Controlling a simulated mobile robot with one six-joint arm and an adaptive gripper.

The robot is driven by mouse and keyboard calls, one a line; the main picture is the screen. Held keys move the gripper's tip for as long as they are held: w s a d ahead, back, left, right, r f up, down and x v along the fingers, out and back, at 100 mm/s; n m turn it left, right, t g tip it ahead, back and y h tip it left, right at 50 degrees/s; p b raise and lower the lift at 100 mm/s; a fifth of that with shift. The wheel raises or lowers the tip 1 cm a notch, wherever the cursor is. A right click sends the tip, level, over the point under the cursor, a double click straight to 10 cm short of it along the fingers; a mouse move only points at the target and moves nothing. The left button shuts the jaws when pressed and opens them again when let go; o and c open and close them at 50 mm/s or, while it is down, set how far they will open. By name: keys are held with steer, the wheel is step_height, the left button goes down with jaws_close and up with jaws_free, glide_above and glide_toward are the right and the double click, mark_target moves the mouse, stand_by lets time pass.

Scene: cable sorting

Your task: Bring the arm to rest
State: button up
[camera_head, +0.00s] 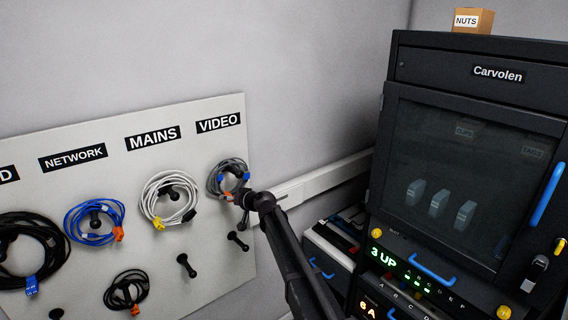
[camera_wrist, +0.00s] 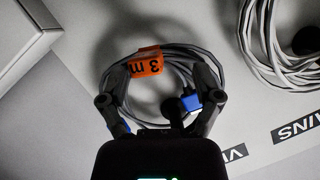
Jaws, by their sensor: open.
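My gripper (camera_head: 247,200) is at the board under the VIDEO label (camera_head: 218,122), beside a coiled grey cable (camera_head: 212,181) with blue plugs. In the wrist view my gripper (camera_wrist: 159,70) is open, with one finger on each side of the lower part of the grey coil (camera_wrist: 185,52). An orange "3 m" tag (camera_wrist: 147,61) on the coil faces the camera between the fingers. The coil hangs at a dark peg (camera_wrist: 174,108). I cannot tell whether the fingers touch the cable.
A white coil (camera_head: 150,192) under MAINS and a blue coil (camera_head: 71,224) under NETWORK hang to the left. An empty lower peg (camera_head: 238,240) is close to my arm. The black Carvolen cabinet (camera_head: 480,95) stands to the right. The wall above the board is clear.

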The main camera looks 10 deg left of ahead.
steer(key=s+d+f+m+g+h+b, duration=0.1)
steer(key=s+d+f+h+b, duration=0.3)
steer(key=d, duration=1)
steer(key=s+d+f+m+g+h+p, duration=0.15)
steer(key=s+d+f, duration=0.55)
steer(key=d, duration=0.7)
steer(key=s+d+f+m+g+h+b, duration=0.15)
steer(key=s+d+f+h, duration=0.45)
steer(key=d, duration=0.8)
steer(key=s+d+f+m+g+b, duration=0.1)
steer(key=s+d+m+g, duration=0.1)
steer(key=s+d, duration=1)
steer(key=shift+d+g+h+b, duration=0.3)
steer(key=shift+g+h+b, duration=0.05)
steer(key=shift+g+b, duration=0.05)
steer(key=shift+s, duration=0.1)
steer(key=c, duration=0.3)
steer(key=shift+c, duration=0.2)
steer(key=shift+a, duration=0.1)
